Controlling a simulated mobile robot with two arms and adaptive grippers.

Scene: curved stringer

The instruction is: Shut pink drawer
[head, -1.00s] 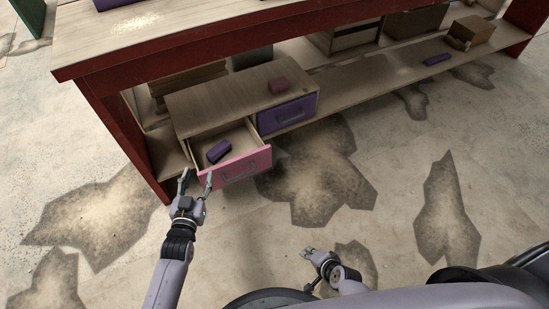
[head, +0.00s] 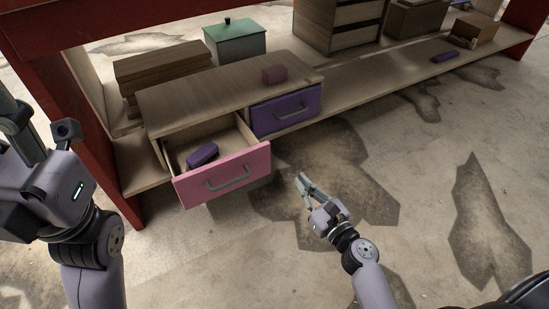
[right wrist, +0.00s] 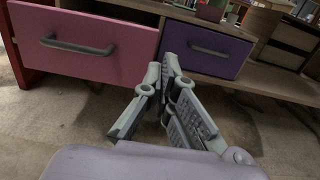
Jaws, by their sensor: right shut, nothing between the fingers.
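The pink drawer (head: 222,176) stands pulled out of a low wooden cabinet (head: 215,95) on the lower shelf. A purple block (head: 202,155) lies inside it. Its pink front with a grey handle also shows in the right wrist view (right wrist: 110,65), at the upper left. My right gripper (head: 301,180) is shut and empty, to the right of the pink front and apart from it. In the right wrist view its fingertips (right wrist: 170,62) overlap the purple drawer's left edge. My left gripper (head: 14,110) is large at the left edge, partly cut off, and its fingers are unclear.
The purple drawer (head: 286,108) beside the pink one is closed. A green box (head: 235,42) and wooden boxes (head: 165,70) stand behind. A red post (head: 95,160) is left of the cabinet. The floor in front is clear.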

